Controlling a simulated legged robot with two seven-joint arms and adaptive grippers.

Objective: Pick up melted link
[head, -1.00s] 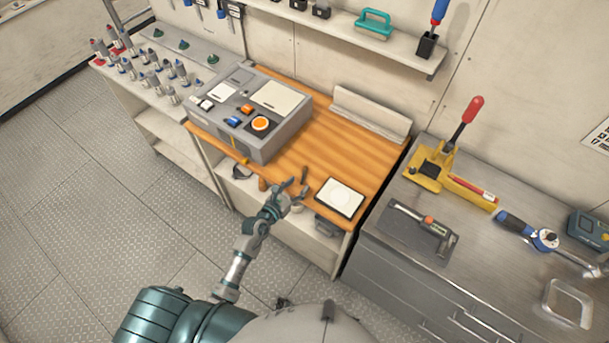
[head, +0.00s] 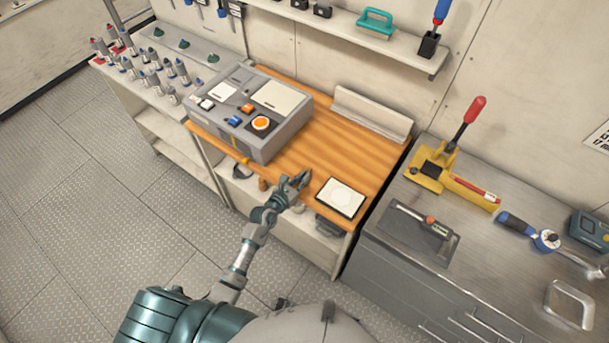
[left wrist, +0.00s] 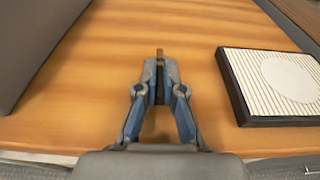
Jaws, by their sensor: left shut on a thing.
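My left gripper (head: 301,180) is at the front edge of the wooden bench top, between the grey tester box and the pad. In the left wrist view its two fingers (left wrist: 160,75) are closed together on a small, thin brownish piece, which I take as the melted link (left wrist: 160,53). Only its tip shows past the fingertips; the fingers hide the rest. In the head view the piece is too small to make out. I cannot tell whether it touches the wood. My right gripper is not in view.
The grey tester box (head: 250,110) with buttons stands left of the gripper. A black-framed pad with a white disc (head: 341,197) lies close on the right. The wooden top (head: 335,140) behind is clear. A metal bench (head: 480,240) with tools stands further right.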

